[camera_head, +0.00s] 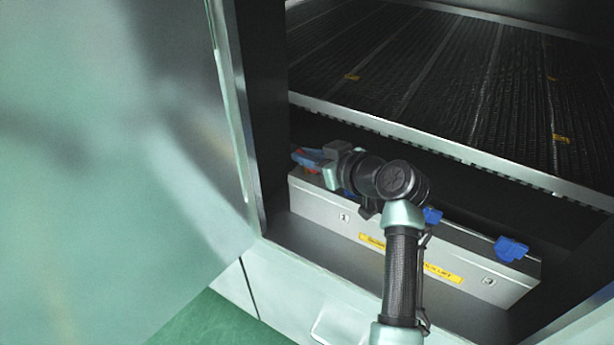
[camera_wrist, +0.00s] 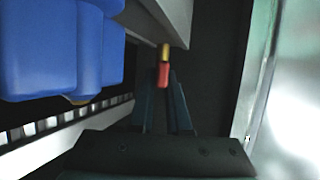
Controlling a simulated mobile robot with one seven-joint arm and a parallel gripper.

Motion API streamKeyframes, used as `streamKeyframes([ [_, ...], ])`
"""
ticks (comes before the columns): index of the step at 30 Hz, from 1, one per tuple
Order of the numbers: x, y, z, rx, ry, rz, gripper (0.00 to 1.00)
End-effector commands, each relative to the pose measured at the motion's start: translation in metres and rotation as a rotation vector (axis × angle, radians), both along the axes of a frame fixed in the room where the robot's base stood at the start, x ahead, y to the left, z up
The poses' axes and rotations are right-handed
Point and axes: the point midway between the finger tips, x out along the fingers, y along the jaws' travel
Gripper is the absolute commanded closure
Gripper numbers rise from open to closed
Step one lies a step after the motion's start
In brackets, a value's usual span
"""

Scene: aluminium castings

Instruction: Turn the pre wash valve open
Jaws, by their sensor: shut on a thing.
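A long grey metal box (camera_head: 330,214) with number labels and a yellow strip sits in the cabinet opening. Blue valve parts stand along its top, one in the middle (camera_head: 432,215) and one at the right end (camera_head: 510,249). My gripper (camera_head: 308,160) is at the box's left end, beside blue and red parts. In the wrist view, my gripper (camera_wrist: 164,100) is shut on a small red piece (camera_wrist: 163,75) with a yellow end. A large blue body (camera_wrist: 50,50) is close on the left there. I cannot tell which valve is the pre wash valve.
A ribbed dark conveyor bed (camera_head: 430,70) with a pale metal edge lies above and behind the box. A large pale green panel (camera_head: 110,150) fills the left. The cabinet's side post (camera_head: 240,110) stands close to the left of my gripper. A green floor shows below.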

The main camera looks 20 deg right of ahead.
Motion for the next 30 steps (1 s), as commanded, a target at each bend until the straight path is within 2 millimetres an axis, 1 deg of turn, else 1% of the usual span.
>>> streamKeyframes([
  [1,0.0018,-0.0028,-0.006,-0.004,-0.01,0.034,1.0],
  [9,0.0016,-0.0015,-0.0031,-0.003,-0.007,0.225,1.0],
  [15,0.0015,-0.0004,-0.0012,-0.002,-0.004,0.315,1.0],
  [22,0.0013,0.0005,0.0007,-0.001,-0.003,0.362,1.0],
  [30,0.0011,0.0012,0.0009,-0.001,0.0,0.37,1.0],
])
